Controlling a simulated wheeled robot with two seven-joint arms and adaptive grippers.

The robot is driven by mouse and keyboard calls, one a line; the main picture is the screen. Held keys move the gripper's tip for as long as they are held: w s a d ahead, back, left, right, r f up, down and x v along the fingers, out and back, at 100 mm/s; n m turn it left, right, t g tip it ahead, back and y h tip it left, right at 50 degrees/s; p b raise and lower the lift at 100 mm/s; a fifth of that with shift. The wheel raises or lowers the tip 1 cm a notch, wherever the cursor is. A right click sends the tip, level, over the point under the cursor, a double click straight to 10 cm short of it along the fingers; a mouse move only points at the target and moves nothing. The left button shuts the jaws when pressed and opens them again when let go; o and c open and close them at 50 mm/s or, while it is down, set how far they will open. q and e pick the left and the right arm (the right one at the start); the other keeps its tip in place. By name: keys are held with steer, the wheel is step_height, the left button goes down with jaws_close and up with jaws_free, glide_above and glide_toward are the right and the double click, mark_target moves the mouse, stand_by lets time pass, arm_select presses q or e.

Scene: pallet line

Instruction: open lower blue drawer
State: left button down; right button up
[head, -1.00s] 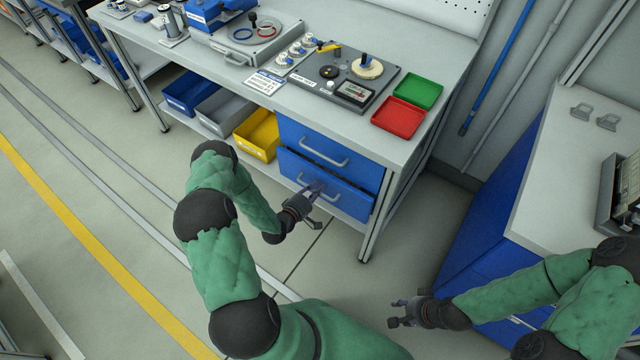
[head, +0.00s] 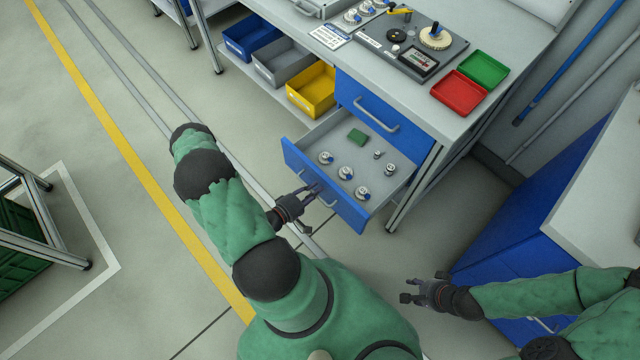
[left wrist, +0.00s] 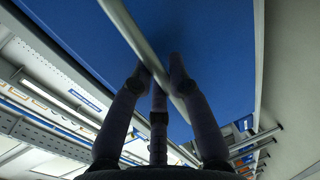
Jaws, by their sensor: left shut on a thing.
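The lower blue drawer (head: 345,212) stands well out from the bench in the head view. In the left wrist view the fingers (left wrist: 158,78) close around the grey handle bar (left wrist: 133,35) in front of the blue drawer face. My right gripper (head: 415,292) hangs empty over the floor, right of the drawer, with its fingers apart.
The upper blue drawer (head: 385,115) is closed above. Blue, grey and yellow bins (head: 311,90) sit on the shelf to the left. Red (head: 459,93) and green trays lie on the bench top. A blue cabinet (head: 540,210) stands at right. Floor in front of the drawer is clear.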

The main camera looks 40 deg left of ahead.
arm_select(q)
steer(key=shift+s, duration=0.7)
arm_select(e)
steer(key=shift+s, duration=0.35)
arm_select(q)
steer(key=c, duration=1.4)
jaws_free()
steer(key=shift+c, duration=0.2)
steer(key=v, duration=1.2)
steer(key=shift+a+f, duration=0.1)
